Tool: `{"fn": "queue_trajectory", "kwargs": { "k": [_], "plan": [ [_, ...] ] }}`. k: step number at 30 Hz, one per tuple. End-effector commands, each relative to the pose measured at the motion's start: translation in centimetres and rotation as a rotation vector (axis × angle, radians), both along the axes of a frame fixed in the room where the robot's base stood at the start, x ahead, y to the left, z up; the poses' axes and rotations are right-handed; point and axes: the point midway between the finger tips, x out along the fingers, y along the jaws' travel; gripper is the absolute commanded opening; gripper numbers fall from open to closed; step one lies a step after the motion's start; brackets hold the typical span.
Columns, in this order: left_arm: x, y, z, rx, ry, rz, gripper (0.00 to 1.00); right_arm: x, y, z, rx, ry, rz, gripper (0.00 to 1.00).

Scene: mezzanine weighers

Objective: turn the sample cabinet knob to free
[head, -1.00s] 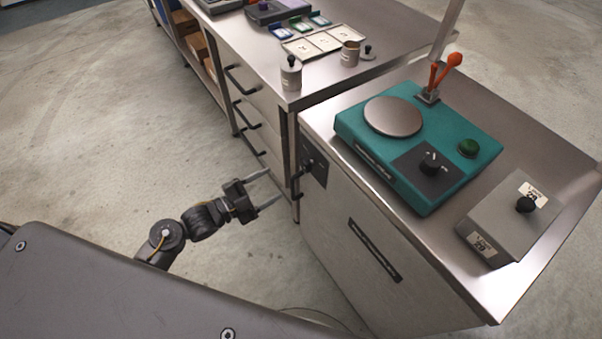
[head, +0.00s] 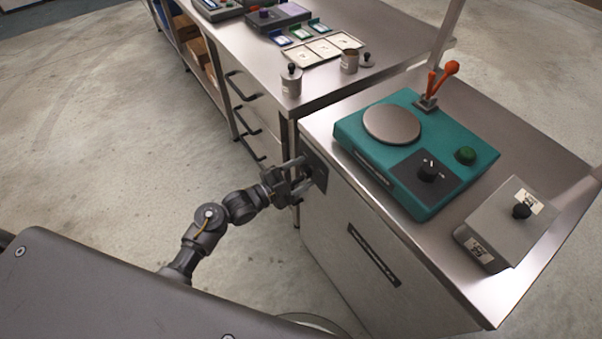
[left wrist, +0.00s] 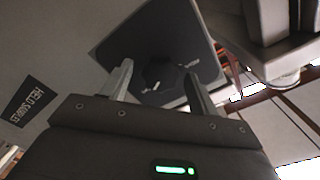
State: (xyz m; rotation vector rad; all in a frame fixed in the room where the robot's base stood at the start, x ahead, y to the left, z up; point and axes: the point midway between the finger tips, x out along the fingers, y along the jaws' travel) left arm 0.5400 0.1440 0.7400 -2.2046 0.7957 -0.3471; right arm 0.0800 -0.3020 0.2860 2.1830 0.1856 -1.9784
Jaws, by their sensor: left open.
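The sample cabinet knob (left wrist: 157,74) is a dark round knob with a white pointer mark on a dark square plate (left wrist: 160,38). In the head view the plate (head: 320,172) is on the upper left side of the steel cabinet (head: 335,230), and my gripper largely hides the knob. My left gripper (head: 303,172) is open in front of the plate. In the left wrist view its two fingers (left wrist: 158,72) stand on either side of the knob; I cannot tell whether they touch it. My right gripper is not in view.
A teal scale (head: 385,175) and a grey box with a black knob (head: 480,245) stand on the cabinet top. A steel bench (head: 225,50) with black drawer handles adjoins behind, close to the gripper. A dark label (head: 373,254) is on the cabinet front. The floor at left is clear.

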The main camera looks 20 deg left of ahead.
Motion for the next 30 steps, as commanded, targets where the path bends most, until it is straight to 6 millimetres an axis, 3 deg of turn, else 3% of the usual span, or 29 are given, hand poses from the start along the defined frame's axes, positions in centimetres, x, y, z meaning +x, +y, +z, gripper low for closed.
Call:
{"fn": "queue_trajectory", "kwargs": {
  "k": [6, 16, 30],
  "plan": [
    [0.0, 0.0, 0.0, 0.000, 0.000, 0.000, 0.57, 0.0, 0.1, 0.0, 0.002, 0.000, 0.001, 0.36],
    [0.0, 0.0, 0.0, 0.000, 0.001, -0.001, 0.15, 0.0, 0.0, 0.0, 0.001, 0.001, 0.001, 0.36],
    [-0.1, -0.1, 0.2, -0.102, 0.088, -0.003, 0.15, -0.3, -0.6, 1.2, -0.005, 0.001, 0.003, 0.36]
  ]
}}
